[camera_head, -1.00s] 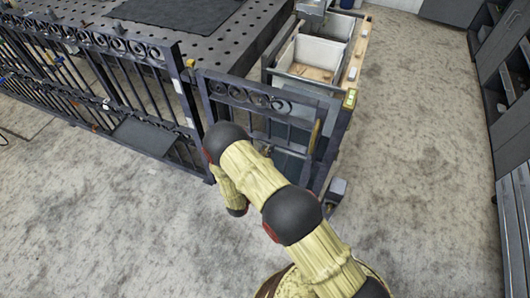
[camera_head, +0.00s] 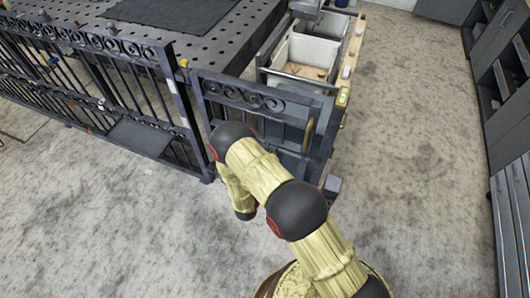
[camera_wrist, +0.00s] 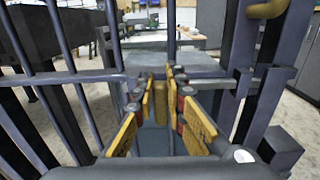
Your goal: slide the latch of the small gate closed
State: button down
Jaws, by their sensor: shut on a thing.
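In the wrist view the latch bar (camera_wrist: 215,80) runs level across the gate towards a bracket at the right post. My gripper (camera_wrist: 160,90), with yellowish fingers, is at this bar and shut on a small part there, apparently the latch's grip, mostly hidden by the fingers. In the head view my arm hides the gripper.
A longer scroll fence (camera_head: 95,85) runs to the left. A perforated table (camera_head: 200,40) and a cart with white bins (camera_head: 307,52) stand behind. Grey cabinets (camera_head: 500,80) line the right side. The concrete floor on the right is clear.

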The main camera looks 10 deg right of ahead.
jog(key=shift+s+d, duration=0.15)
jog(key=shift+d, duration=0.05)
jog(key=c, duration=1.8)
grip_release()
jog(key=shift+s+a, duration=0.15)
jog(key=shift+a, duration=0.05)
jog(key=v, duration=1.1)
jog(key=shift+s, duration=0.25)
